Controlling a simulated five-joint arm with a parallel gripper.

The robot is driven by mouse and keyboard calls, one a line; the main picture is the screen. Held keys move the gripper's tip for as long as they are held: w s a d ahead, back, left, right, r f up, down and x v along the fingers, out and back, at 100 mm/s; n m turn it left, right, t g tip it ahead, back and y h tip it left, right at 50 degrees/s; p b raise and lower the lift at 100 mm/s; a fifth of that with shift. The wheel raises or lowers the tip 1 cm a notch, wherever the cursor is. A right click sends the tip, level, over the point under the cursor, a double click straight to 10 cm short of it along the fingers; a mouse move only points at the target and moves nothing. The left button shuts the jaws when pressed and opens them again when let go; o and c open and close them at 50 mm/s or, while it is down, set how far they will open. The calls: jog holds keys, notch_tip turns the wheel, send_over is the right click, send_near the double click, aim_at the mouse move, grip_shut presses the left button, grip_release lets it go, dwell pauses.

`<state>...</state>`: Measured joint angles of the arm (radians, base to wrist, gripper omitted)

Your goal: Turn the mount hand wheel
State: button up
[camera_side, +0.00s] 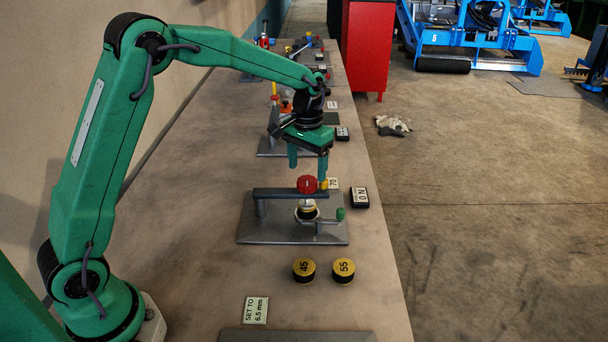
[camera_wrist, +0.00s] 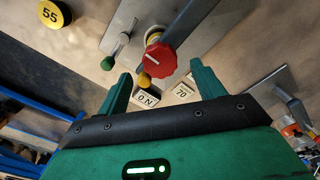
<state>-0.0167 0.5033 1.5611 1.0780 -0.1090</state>
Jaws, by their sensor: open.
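A red scalloped hand wheel (camera_side: 307,185) with a pale line on its face sits on a dark crossbar (camera_side: 275,192) above a grey base plate (camera_side: 255,232). The red wheel also shows in the wrist view (camera_wrist: 160,60). My gripper (camera_side: 308,164) is above the wheel, open and empty, its fingers pointing down. In the wrist view the fingertips (camera_wrist: 160,71) stand apart on either side of the wheel, not visibly touching it. A lever with a green knob (camera_side: 340,214) is at the plate's right.
Two round black-and-gold pieces marked 45 (camera_side: 304,270) and 55 (camera_side: 343,270) stand in front. A card reads "SET TO 6.5 mm" (camera_side: 255,310). An "ON" block (camera_side: 360,197) and a "70" tag (camera_side: 333,183) are near the plate. Other fixtures stand further back.

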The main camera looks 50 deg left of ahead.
aim_at(307, 181)
jog(key=shift+f, duration=1.95)
jog(key=c, duration=1)
jog(key=shift+m, duration=0.4)
